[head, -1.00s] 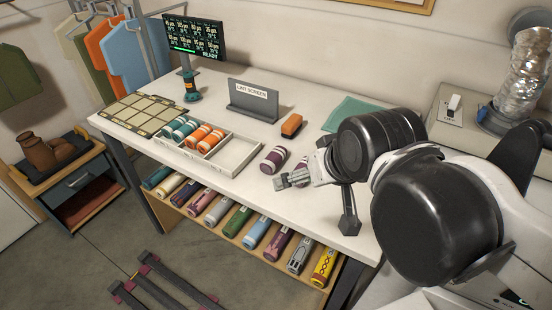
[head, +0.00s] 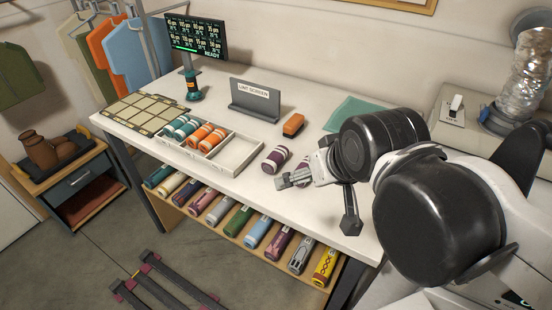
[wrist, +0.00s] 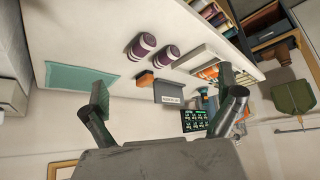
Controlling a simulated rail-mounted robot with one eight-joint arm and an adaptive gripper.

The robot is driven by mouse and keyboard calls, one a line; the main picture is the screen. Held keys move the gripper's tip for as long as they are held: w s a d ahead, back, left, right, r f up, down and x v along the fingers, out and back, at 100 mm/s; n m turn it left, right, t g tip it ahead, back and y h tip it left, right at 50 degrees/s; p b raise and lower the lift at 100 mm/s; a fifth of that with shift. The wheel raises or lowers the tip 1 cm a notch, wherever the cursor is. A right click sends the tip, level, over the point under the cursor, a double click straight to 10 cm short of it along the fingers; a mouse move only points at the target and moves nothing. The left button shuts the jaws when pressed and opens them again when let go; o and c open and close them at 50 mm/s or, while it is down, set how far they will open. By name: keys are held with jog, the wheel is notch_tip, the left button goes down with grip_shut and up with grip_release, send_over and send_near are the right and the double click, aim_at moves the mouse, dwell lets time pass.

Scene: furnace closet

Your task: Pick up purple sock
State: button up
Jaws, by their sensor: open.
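Two rolled purple socks with white bands lie on the white table. One purple sock (head: 274,159) is in plain view right of the sorting tray; the other (head: 303,168) is partly hidden behind my gripper (head: 285,181). Both also show in the wrist view, one purple sock (wrist: 140,47) at left and one purple sock (wrist: 168,54) at right. My gripper (wrist: 164,80) is open and empty, its fingers spread wide. In the head view it is in front of the socks; its height above the table is hard to tell.
A white divided tray (head: 233,155) holds teal and orange rolls, with one empty compartment. An orange block (head: 293,125), a lint screen stand (head: 254,101) and a teal cloth (head: 350,113) are behind the socks. A shelf below (head: 203,219) holds several rolls.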

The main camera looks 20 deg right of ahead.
jog(key=n+g, duration=0.7)
jog(key=n, duration=0.2)
send_over(276, 155)
notch_tip(276, 155, down, 4)
jog(key=f, duration=0.1)
jog(key=shift+m, duration=0.3)
notch_tip(276, 155, down, 13)
jog(key=shift+w, duration=0.1)
jog(key=c, duration=1.1)
